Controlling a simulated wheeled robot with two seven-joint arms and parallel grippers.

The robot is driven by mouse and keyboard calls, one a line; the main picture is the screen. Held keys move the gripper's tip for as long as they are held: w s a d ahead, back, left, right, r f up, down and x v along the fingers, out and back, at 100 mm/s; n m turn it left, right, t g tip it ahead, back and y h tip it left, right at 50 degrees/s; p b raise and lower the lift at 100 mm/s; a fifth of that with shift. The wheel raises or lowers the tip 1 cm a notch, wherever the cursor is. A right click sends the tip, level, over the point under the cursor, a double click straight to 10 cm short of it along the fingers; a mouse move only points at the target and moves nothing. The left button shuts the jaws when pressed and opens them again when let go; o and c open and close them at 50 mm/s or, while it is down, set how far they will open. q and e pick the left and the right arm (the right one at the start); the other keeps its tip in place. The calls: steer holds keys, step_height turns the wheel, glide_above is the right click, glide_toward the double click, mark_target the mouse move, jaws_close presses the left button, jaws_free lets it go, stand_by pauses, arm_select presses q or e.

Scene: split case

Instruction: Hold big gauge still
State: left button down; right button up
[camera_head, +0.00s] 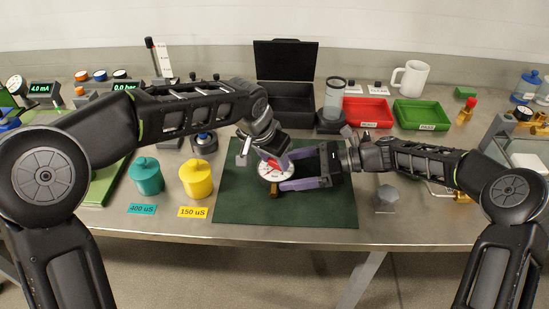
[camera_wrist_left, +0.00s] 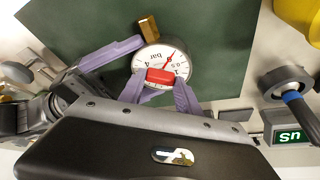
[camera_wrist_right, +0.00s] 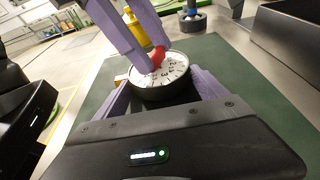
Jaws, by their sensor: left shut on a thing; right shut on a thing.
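The big gauge (camera_head: 266,171) has a round white dial, a dark body and a brass stem, and is over the dark green mat (camera_head: 305,212). Its dial marked "bar" shows in the left wrist view (camera_wrist_left: 176,56). My right gripper (camera_head: 287,170) is shut on the gauge, its purple fingers on opposite sides of the body in the right wrist view (camera_wrist_right: 165,92). My left gripper (camera_wrist_left: 160,85) is shut on a small red piece (camera_wrist_left: 159,76) at the dial face. The red piece (camera_wrist_right: 158,57) hides part of the dial; I cannot tell whether it touches it.
An open black case (camera_head: 285,60) stands behind the mat. A red tray (camera_head: 368,112) and a green tray (camera_head: 422,114) are at the back right. Teal (camera_head: 146,177) and yellow (camera_head: 196,179) pots stand left of the mat. A grey knob-like part (camera_head: 387,197) is at right.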

arm_select(q)
steer(key=shift+d, duration=0.15)
arm_select(e)
steer(key=shift+f, duration=0.15)
arm_select(q)
steer(key=c, duration=0.8)
jaws_free()
steer(key=shift+c, duration=0.2)
steer(key=v, duration=1.2)
stand_by(0.6)
arm_select(e)
steer(key=o, duration=1.5)
